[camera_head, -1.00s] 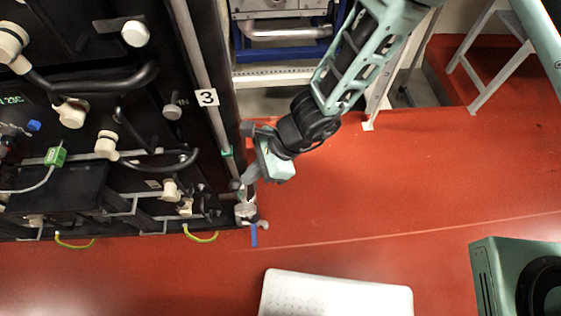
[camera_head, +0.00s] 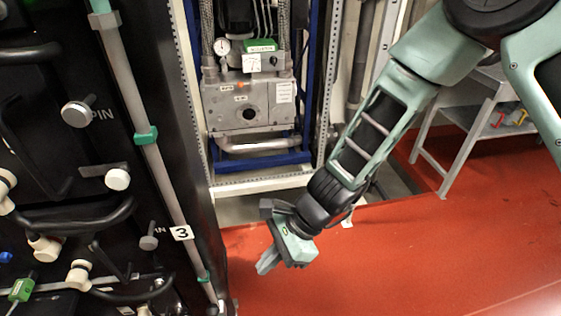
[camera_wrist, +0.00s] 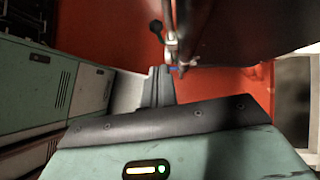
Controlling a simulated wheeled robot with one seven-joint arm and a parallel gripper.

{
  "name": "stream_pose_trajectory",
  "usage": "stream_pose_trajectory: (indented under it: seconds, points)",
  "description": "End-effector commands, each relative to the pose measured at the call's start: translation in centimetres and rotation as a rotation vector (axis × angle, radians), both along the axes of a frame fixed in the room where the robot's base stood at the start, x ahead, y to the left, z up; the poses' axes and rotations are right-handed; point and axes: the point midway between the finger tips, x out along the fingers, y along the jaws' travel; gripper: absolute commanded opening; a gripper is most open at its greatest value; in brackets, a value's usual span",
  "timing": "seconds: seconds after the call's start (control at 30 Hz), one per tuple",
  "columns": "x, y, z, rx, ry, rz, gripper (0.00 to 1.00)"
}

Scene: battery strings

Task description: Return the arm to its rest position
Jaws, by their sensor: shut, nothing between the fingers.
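My gripper (camera_head: 267,264) hangs at the end of my green and black arm in the middle of the head view, pointing down and to the left. Its fingers are shut and hold nothing. In the wrist view the closed fingers (camera_wrist: 158,86) stand above the green gripper body. The gripper is to the right of the black battery rack, apart from it, above the red floor (camera_head: 400,260).
The black rack (camera_head: 165,130) with a grey pipe (camera_head: 130,90), hoses and a "3" label (camera_head: 181,233) fills the left. A grey metal unit (camera_head: 250,105) stands in a frame behind. A grey table (camera_head: 470,120) stands at the right. Red floor at lower right is clear.

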Motion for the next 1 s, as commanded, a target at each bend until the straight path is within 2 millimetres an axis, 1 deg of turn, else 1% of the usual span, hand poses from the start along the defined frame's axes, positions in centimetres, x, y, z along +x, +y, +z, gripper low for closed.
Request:
stream_pose_trajectory:
  seconds: [0.07,0.17,0.27,0.3,0.37,0.4,0.5,0.57,0.7,0.8,0.9,1.0]
  points:
    - [0.0,0.0,0.1,0.001,-0.002,0.002,0.00]
    - [-0.3,-0.2,1.3,0.012,-0.035,0.052,0.00]
    - [-1.1,-0.8,4.1,0.034,-0.121,0.186,0.00]
    - [-1.5,-1.2,5.5,0.044,-0.170,0.260,0.00]
    - [-2.4,-2.1,7.8,0.058,-0.247,0.387,0.00]
    - [-3.1,-2.9,9.2,0.064,-0.299,0.477,0.00]
    - [-4.8,-5.0,12.3,0.068,-0.424,0.702,0.00]
    - [-5.8,-6.5,14.0,0.063,-0.493,0.836,0.00]
    - [-7.8,-10.4,17.4,0.025,-0.640,1.149,0.00]
    - [-8.8,-13.2,19.2,-0.019,-0.722,1.353,0.00]
    - [-9.5,-15.6,20.5,-0.066,-0.776,1.517,0.00]
    - [-9.9,-17.3,21.3,-0.104,-0.805,1.631,0.00]
